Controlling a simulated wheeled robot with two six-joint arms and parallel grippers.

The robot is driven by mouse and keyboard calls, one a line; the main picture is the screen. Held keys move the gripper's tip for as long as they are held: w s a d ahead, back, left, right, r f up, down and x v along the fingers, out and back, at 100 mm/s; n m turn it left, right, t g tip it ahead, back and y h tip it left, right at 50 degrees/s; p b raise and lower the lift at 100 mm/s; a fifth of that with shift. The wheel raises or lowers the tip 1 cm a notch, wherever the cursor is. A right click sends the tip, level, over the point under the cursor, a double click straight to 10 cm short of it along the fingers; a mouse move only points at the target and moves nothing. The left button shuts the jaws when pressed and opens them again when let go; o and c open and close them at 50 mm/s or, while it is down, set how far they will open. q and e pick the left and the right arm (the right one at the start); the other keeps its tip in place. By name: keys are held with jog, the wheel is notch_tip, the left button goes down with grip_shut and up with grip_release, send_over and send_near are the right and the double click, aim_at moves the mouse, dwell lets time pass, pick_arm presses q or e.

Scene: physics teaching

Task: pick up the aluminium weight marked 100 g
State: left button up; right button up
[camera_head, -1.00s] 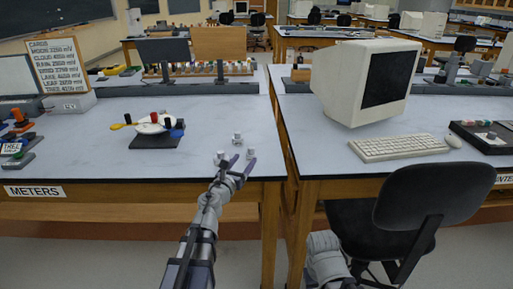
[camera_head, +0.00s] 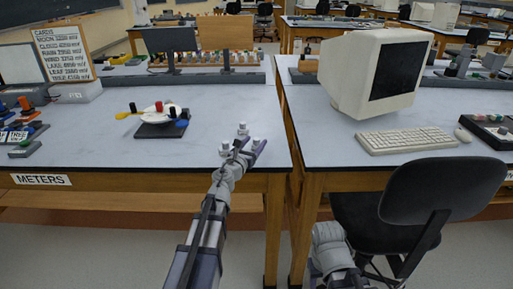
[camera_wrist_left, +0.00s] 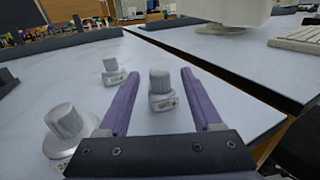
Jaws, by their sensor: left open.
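Three small silvery weights with knobs and pale labels stand on the left bench near its front right corner. In the wrist view one weight (camera_wrist_left: 162,92) stands between my left fingers; it shows in the head view too (camera_head: 257,143). A second weight (camera_wrist_left: 113,72) is farther back, left of the fingers (camera_head: 242,129). A third (camera_wrist_left: 66,126) is close, outside the left finger (camera_head: 225,149). The labels are too blurred to tell which reads 100 g. My left gripper (camera_head: 250,149) is open, its purple fingers (camera_wrist_left: 160,100) apart around the first weight, not visibly touching it. My right gripper is not seen.
A dark stand with a white disc and coloured knobs (camera_head: 162,117) is left on the bench (camera_head: 100,148). A narrow gap separates it from the right bench, with a monitor (camera_head: 345,85), keyboard (camera_head: 407,140) and black chair (camera_head: 445,190). Bench between weights and stand is clear.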

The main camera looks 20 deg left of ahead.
pick_arm(q)
jog(key=shift+w+d, duration=0.1)
jog(key=shift+w, duration=1.1)
jog(key=shift+s, duration=0.1)
jog(key=shift+c, duration=0.3)
grip_shut()
